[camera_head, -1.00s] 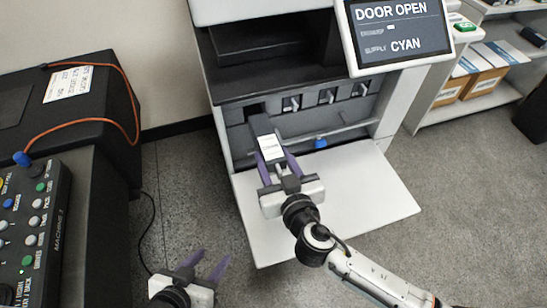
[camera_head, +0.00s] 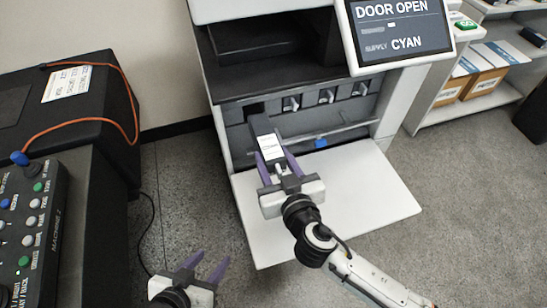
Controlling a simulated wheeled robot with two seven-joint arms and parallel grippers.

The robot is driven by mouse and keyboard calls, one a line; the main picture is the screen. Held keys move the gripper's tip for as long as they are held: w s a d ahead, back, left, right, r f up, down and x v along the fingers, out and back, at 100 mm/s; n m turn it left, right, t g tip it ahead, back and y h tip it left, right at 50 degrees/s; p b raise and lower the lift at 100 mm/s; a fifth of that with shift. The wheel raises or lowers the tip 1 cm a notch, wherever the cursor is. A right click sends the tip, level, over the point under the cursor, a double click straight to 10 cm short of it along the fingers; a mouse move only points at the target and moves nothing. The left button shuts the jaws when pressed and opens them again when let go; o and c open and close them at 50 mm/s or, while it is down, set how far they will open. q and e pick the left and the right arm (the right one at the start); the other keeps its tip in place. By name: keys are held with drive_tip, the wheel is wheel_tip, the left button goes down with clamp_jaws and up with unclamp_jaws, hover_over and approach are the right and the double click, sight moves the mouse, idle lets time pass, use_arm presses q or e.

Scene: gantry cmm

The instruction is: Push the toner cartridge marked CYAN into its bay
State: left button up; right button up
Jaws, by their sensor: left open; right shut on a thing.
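The toner cartridge (camera_head: 262,126) is a dark, long block with a white label, partly inside the leftmost bay (camera_head: 255,108) of the printer. The label's text is too small to read here. My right gripper (camera_head: 277,160) is shut on the cartridge's near end, with purple fingers on either side of it, above the open white door. My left gripper (camera_head: 207,267) is open and empty, low in the view, left of the door and above the floor. The printer screen (camera_head: 398,32) reads "DOOR OPEN" and "SUPPLY CYAN".
Several other bays with light latches (camera_head: 326,96) are to the right of the cartridge. A blue knob (camera_head: 320,143) sits below them. The open door panel (camera_head: 370,195) lies flat in front. A control panel (camera_head: 30,225) stands at left, shelves with boxes (camera_head: 485,75) at right.

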sight(264, 135)
drive_tip(key=shift+w+r, duration=0.15)
drive_tip(key=shift+w+a, duration=0.2)
drive_tip(key=shift+w, duration=0.25)
drive_tip(key=shift+w+a, duration=0.1)
drive_tip(key=shift+w, duration=0.1)
drive_tip(key=shift+w+a+b, duration=0.1)
drive_tip(key=shift+w+b, duration=0.2)
drive_tip(key=shift+w, duration=0.05)
drive_tip(key=shift+w+a, duration=0.1)
drive_tip(key=shift+w, duration=0.25)
drive_tip(key=shift+w+a, duration=0.25)
drive_tip(key=shift+w, duration=0.45)
drive_tip(key=shift+w+a+b, duration=0.1)
drive_tip(key=shift+w+b, duration=0.2)
drive_tip(key=shift+b, duration=0.05)
drive_tip(key=shift+w+a, duration=0.25)
drive_tip(key=shift+w, duration=0.6)
drive_tip(key=shift+w+a+b, duration=0.1)
drive_tip(key=shift+w+b, duration=0.1)
drive_tip(key=shift+b, duration=0.15)
